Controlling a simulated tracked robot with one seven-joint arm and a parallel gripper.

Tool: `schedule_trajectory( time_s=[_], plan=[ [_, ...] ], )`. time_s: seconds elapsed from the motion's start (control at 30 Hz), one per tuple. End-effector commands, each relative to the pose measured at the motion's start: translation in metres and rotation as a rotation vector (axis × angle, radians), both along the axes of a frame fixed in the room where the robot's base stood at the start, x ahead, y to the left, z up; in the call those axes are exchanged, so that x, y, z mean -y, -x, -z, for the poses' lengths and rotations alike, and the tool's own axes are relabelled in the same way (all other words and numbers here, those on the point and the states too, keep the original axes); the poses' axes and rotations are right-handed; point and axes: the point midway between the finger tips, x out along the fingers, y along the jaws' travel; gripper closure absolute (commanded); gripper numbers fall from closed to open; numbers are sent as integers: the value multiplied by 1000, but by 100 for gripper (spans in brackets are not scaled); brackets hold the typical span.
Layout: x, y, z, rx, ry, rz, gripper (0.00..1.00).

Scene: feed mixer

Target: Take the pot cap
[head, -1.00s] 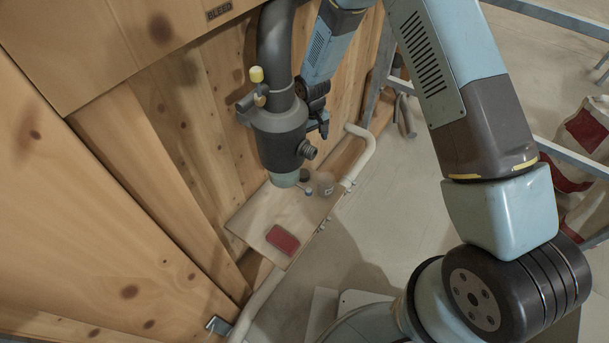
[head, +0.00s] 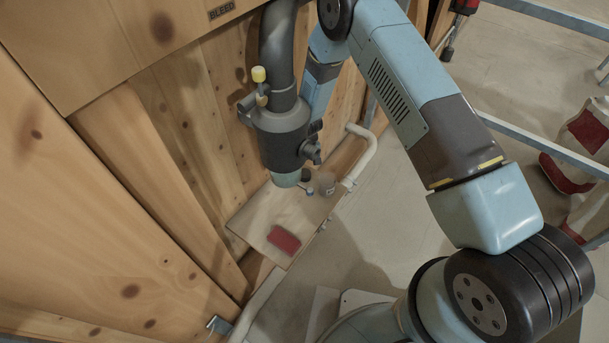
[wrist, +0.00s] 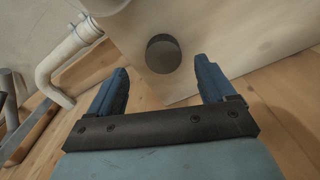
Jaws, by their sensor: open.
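A dark round cap, which looks like the pot cap (wrist: 163,54), lies on the pale shelf (wrist: 215,40) in the wrist view. In the head view it appears as a small dark shape (head: 306,174), partly hidden by the pipe fitting. My gripper (wrist: 163,74) is open, its two blue fingers apart with nothing between them. The cap shows beyond the fingertips, roughly centred between them. A small translucent pot (head: 327,184) stands beside the cap in the head view.
A dark vertical pipe with a valve fitting (head: 280,132) hangs over the shelf. A red pad (head: 284,239) lies at the shelf's near end. A white bent rail (head: 363,150) runs along the shelf's side. A wooden wall (head: 90,180) closes the left.

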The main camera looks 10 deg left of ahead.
Motion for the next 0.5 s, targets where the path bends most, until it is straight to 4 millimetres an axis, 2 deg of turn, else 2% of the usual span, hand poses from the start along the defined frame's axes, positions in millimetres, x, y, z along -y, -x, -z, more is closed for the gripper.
schedule_trajectory(
  time_s=[0.23,0.5],
  plan=[
    [0,1,11,0,0,0,17],
    [-1,4,44,-1,1,0,17]
  ],
)
